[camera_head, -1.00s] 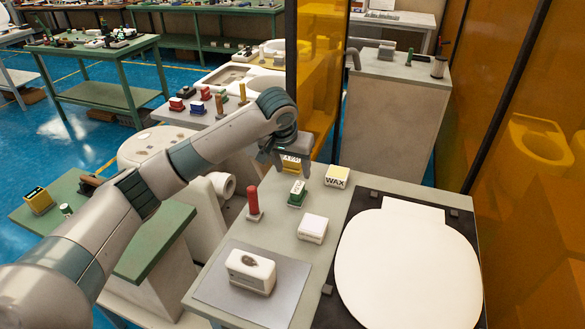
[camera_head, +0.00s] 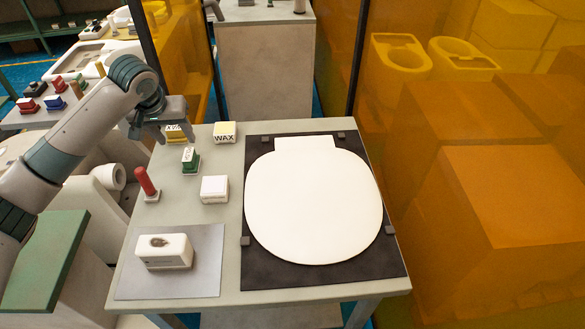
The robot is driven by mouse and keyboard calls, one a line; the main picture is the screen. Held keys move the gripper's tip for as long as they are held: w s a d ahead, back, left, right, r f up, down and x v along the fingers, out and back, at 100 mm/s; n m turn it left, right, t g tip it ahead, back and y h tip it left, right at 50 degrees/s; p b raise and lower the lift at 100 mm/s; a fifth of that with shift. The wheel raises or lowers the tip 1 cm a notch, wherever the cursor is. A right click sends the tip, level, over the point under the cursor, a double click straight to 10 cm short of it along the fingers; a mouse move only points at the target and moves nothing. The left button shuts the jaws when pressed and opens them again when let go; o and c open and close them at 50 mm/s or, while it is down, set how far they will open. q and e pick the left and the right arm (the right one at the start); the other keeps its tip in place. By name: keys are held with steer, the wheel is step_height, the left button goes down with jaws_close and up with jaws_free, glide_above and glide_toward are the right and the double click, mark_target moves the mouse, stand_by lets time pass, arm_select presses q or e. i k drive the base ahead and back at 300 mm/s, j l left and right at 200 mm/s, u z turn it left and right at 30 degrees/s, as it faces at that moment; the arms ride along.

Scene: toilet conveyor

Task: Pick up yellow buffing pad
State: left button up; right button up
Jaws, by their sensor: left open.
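The yellow buffing pad (camera_head: 176,134) lies at the back left of the grey worktable, partly hidden behind my left gripper. My left gripper (camera_head: 178,138) is open and points down at the pad, with its fingers around or just above it; I cannot tell whether they touch it. My left arm comes in from the left. My right gripper is not in view.
A white WAX block (camera_head: 225,132), a green-based block (camera_head: 190,159), a red-handled tool (camera_head: 147,184), a pale block (camera_head: 214,189) and a white block (camera_head: 164,251) on a grey mat (camera_head: 206,281) stand nearby. A white toilet lid (camera_head: 314,205) lies on a black mat (camera_head: 262,277) at right.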

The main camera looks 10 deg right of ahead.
mark_target(176, 136)
steer(key=i+j+z, duration=0.1)
steer(key=j+z, duration=0.4)
steer(key=z, duration=0.2)
steer(key=j+z, duration=0.3)
